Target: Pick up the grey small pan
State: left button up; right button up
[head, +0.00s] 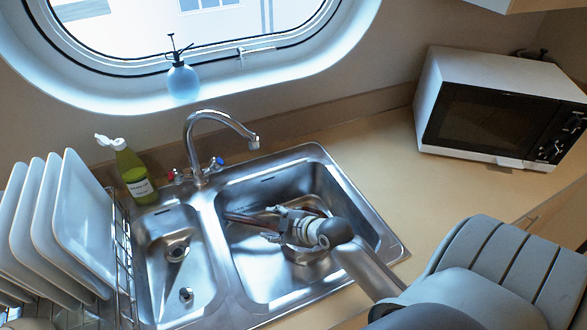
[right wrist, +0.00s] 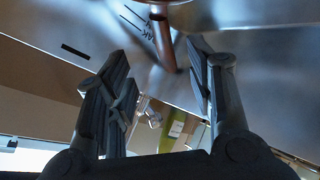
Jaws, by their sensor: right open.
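The grey small pan (head: 308,256) lies in the right basin of the steel sink (head: 240,262), partly hidden under my right gripper. Its brown handle (head: 240,218) points left in the head view. My right gripper (head: 268,223) reaches down into the basin from the lower right, over the pan and by the handle. In the right wrist view my right gripper (right wrist: 158,60) is open, with the brown handle (right wrist: 166,42) between its two fingers and apart from both. My left gripper is not in view.
A chrome faucet (head: 215,122) arches over the sink. A dish rack (head: 122,262) with white plates (head: 82,220) stands at left, beside a green soap bottle (head: 134,172). A microwave (head: 500,110) stands at the back right. The counter (head: 385,165) between sink and microwave is clear.

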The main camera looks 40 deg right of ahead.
aim_at(256, 222)
jog(key=x, duration=0.5)
jog(key=shift+w+f, duration=0.1)
jog(key=shift+f, duration=0.25)
jog(key=shift+w+a+f+p, duration=0.15)
jog(key=shift+w+p, duration=0.15)
jog(key=shift+w, duration=0.05)
jog(key=shift+w+a+f+p, duration=0.15)
jog(key=shift+w+f+p, duration=0.05)
jog(key=shift+w+p, duration=0.15)
jog(key=shift+x, duration=1.95)
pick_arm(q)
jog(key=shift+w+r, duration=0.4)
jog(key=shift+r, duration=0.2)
pick_arm(e)
grip_shut()
jog(key=shift+r, duration=0.1)
